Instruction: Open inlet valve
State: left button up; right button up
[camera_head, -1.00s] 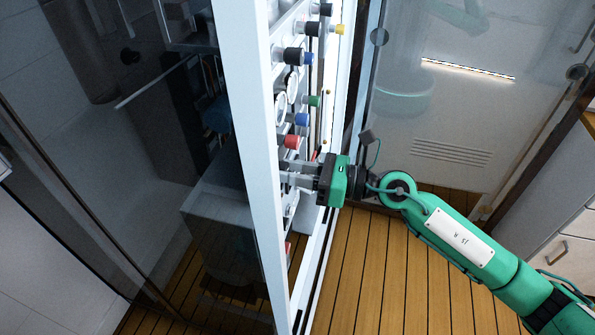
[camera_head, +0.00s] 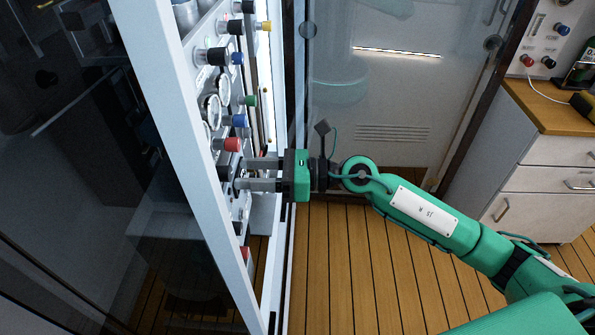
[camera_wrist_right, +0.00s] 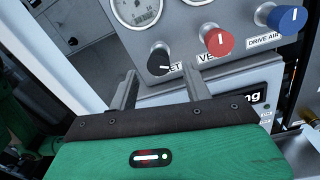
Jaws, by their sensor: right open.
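The fill panel (camera_head: 216,100) stands at the left of the head view, with gauges and coloured knobs on it. In the right wrist view a black knob (camera_wrist_right: 158,60) has a partly hidden label that ends in "ET". A red knob (camera_wrist_right: 217,41) labelled "VE…" is to its right, then a blue knob (camera_wrist_right: 287,18) labelled "DRIVE AIR". My right gripper (camera_head: 243,173) is open and points at the panel below the red knob (camera_head: 226,145). In the wrist view its fingers (camera_wrist_right: 161,72) straddle the black knob's column, with the knob just beyond their tips. Contact cannot be told. My left gripper is not in view.
A white frame post (camera_head: 190,130) stands left of the panel, close to my gripper. A glass door (camera_head: 400,90) is behind. A drawer cabinet (camera_head: 545,185) with a wooden top is at the right. The wooden floor (camera_head: 345,270) below my arm is clear.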

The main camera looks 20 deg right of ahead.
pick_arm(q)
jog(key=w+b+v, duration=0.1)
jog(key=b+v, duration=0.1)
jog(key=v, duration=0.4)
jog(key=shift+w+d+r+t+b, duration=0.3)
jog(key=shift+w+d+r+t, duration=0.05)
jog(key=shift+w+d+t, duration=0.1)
pick_arm(e)
jog(key=v, duration=1.1)
